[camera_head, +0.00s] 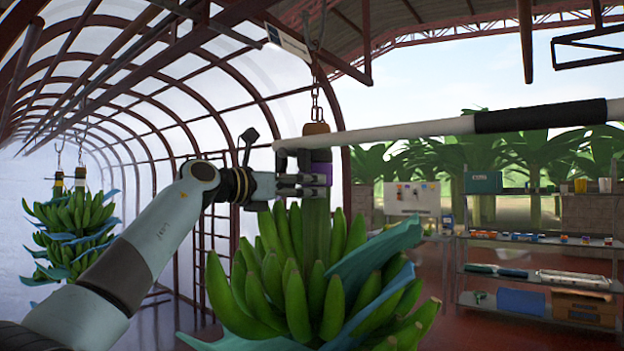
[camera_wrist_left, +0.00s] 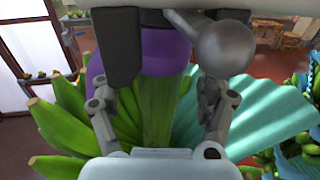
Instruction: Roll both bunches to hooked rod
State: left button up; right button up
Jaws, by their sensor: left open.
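A large green banana bunch (camera_head: 300,285) hangs from a chain in the middle of the head view, with blue sheets among its fruit. Its thick stem (camera_head: 316,220) carries a purple band (camera_head: 321,172), which also shows in the left wrist view (camera_wrist_left: 165,50). My left gripper (camera_head: 302,183) is at the stem just under the rod, its fingers open on either side of the stem. A pale rod (camera_head: 400,130) with a black sleeve (camera_head: 540,115) comes in from the right; its end lies across the stem top. My right gripper is not in view.
More bunches (camera_head: 75,225) hang at the far left from hooks with banded stems. Metal shelves (camera_head: 540,240) with boxes and bins stand at the right. A chain (camera_head: 316,100) hangs from the overhead rail above the near stem. Red floor between bunch and shelves is clear.

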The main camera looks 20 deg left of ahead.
pick_arm(q)
jog(key=shift+x, duration=1.15)
jog(key=shift+w+d+p, duration=0.1)
jog(key=shift+w+p, duration=0.1)
jog(key=shift+p, duration=0.1)
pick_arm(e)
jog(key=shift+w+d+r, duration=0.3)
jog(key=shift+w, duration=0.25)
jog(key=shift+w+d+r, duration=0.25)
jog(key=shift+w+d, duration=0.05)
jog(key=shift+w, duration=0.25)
